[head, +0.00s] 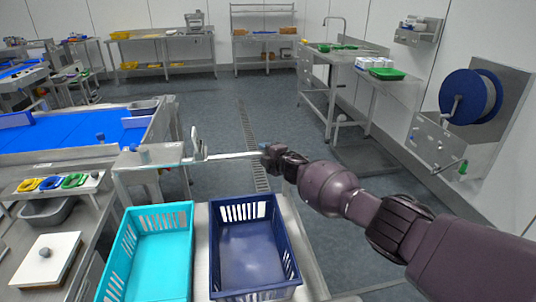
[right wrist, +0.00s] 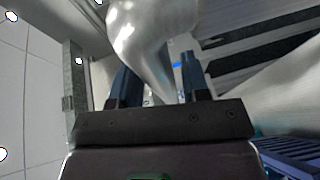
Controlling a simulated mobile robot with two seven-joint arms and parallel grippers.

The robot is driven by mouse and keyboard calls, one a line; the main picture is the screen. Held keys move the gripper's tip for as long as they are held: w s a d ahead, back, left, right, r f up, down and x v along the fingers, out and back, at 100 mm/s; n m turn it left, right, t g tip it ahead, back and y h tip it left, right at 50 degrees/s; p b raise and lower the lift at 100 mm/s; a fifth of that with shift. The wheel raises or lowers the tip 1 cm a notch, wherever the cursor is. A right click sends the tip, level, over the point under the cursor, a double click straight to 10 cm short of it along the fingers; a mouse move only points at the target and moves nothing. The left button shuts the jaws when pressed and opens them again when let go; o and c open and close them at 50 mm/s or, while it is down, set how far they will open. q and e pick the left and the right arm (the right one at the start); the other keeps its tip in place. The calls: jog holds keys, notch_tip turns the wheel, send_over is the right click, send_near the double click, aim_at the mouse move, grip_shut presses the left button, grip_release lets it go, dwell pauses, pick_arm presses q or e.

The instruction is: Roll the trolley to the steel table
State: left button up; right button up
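The trolley's steel top (head: 202,250) is at the bottom middle of the head view, bearing a turquoise crate (head: 122,250) and a dark blue crate (head: 215,262). A thin steel bar (head: 232,156) lies beyond the crates; I take it for the trolley's handle. My right gripper (head: 268,157) is at the bar's right end. In the right wrist view its two blue fingers (right wrist: 157,75) stand apart, with shiny curved metal (right wrist: 140,35) between or just beyond them; a firm hold is not visible. A steel table (head: 345,58) with a tap stands at the back right. My left gripper is out of view.
A blue-belted conveyor (head: 75,136) is close on the left, with a side bench (head: 88,205) below it. More steel tables (head: 160,37) line the back wall. A hose reel (head: 466,97) hangs at right. The grey floor (head: 215,100) ahead is clear, with a drain grate (head: 250,130).

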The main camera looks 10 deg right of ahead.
jog(key=shift+o, duration=0.5)
jog(key=shift+d, duration=0.25)
jog(key=shift+s+d+r+p, duration=0.2)
jog(key=shift+s+r+p, duration=0.05)
jog(key=shift+s+p, duration=0.2)
jog(key=p+v, duration=0.4)
jog(key=v, duration=0.5)
jog(key=shift+s+p, duration=0.4)
jog(key=shift+d+f, duration=0.1)
